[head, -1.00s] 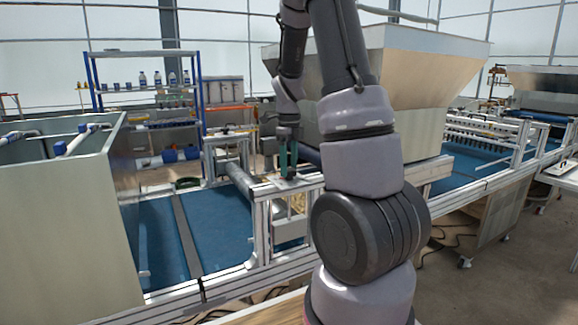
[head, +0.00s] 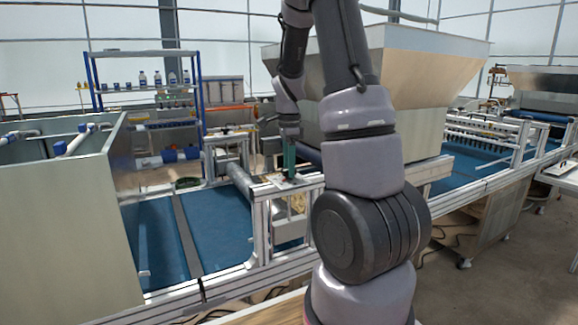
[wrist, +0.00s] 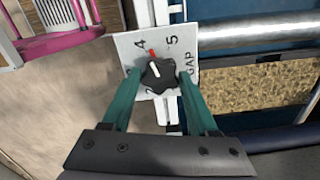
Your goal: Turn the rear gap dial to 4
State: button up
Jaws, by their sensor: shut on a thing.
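The knob's white pointer line points up and left, roughly toward the 4. A short red mark lies just above the knob, between 4 and 5. My gripper (wrist: 159,88) has its green fingers on both sides of the knob, shut on it. In the head view my gripper (head: 289,177) points down at the plate on the frame over the belt; the knob cannot be made out there. Part of the number scale is hidden by the knob and fingers.
A metal roller (wrist: 255,30) and a tan, grainy-filled bin (wrist: 265,88) lie right of the plate. The blue belt (head: 222,230) runs below the frame. A large hopper (head: 435,65) stands close to the right of my arm. A pink object (wrist: 62,42) is at upper left.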

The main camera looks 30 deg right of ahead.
jog(key=shift+n, duration=1.1)
jog(key=shift+w, duration=0.1)
jog(key=o, duration=1.4)
jog(key=shift+r, duration=0.1)
notch_tip(320, 180, up, 11)
jog(key=shift+f, duration=0.15)
